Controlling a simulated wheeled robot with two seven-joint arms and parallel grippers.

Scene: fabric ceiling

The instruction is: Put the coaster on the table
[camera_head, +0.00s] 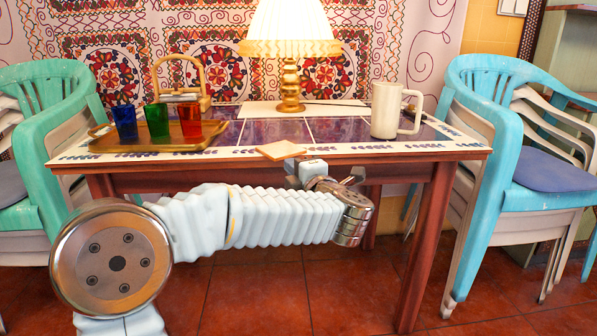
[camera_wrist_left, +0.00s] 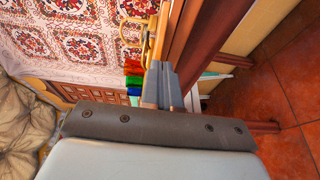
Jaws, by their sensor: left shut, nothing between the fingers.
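The coaster (camera_head: 281,150), a thin tan square, lies on the table's front border, near the middle of the front edge. The table (camera_head: 420,152) has a dark purple tiled top with a white patterned border and reddish-brown legs. My left gripper (camera_head: 296,166) is just below and right of the coaster in the head view, by the table's front edge. In the left wrist view its two grey fingers (camera_wrist_left: 161,68) are together with nothing between them. I cannot make out the coaster in the wrist view. My right gripper is not in view.
A tray (camera_head: 107,147) with blue, green and red cups stands at the table's left. A lamp (camera_head: 290,83) stands at the back and a white mug (camera_head: 386,110) at the right. Stacked chairs (camera_head: 480,150) flank the table.

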